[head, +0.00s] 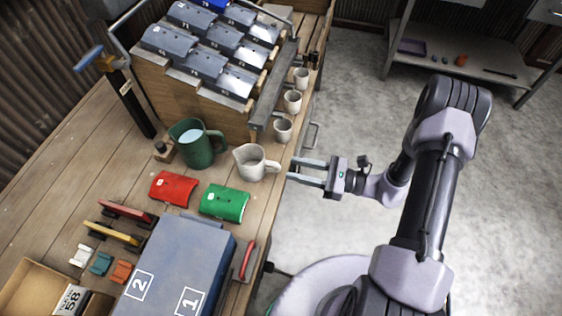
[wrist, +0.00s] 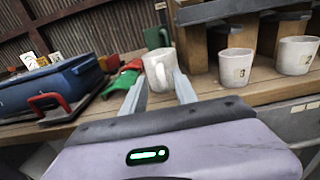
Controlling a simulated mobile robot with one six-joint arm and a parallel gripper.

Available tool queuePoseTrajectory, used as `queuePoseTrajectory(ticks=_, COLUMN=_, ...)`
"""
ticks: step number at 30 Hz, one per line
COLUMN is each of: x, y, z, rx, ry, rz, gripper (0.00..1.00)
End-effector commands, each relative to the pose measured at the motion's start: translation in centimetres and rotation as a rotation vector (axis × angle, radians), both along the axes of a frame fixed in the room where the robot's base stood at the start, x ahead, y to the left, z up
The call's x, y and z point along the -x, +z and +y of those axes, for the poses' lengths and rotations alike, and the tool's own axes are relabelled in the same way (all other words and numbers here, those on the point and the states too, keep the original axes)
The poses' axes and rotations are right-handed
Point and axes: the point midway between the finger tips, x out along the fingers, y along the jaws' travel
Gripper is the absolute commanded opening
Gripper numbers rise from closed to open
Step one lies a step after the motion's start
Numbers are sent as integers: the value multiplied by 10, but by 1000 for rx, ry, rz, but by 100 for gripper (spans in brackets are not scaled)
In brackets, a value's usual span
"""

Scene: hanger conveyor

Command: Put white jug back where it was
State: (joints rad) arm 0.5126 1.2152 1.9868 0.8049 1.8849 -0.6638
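The white jug (head: 252,162) stands upright on the wooden workbench, just right of a dark green jug (head: 194,144) holding pale liquid. Its handle points right, toward my gripper (head: 292,169). My gripper is at the bench's right edge with its two fingers apart and nothing between them; a small gap separates the fingertips from the handle. In the wrist view the white jug (wrist: 158,68) is straight ahead, seen between the open fingers (wrist: 160,88). The green jug (wrist: 157,37) is partly hidden behind it there.
Several white cups (head: 283,130) line the right edge beside the rack of grey bins (head: 205,55). A red cover (head: 173,188) and a green cover (head: 225,203) lie in front of the jugs. A blue case (head: 180,262) is nearer. Open floor lies right.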

Motion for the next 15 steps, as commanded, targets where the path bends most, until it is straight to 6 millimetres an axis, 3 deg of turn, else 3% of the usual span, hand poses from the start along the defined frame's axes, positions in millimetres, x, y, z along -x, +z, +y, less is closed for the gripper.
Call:
queuePoseTrajectory(ticks=4, x=12, y=3, z=-36, rx=0, ry=-5, rz=0, gripper=35)
queuePoseTrajectory(ticks=10, x=21, y=7, z=-56, rx=16, ry=18, rz=-8, gripper=35)
queuePoseTrajectory(ticks=13, x=24, y=39, z=-46, rx=118, ry=140, rz=-63, gripper=35)
queuePoseTrajectory(ticks=15, x=34, y=76, z=-32, rx=256, ry=284, rz=-132, gripper=35)
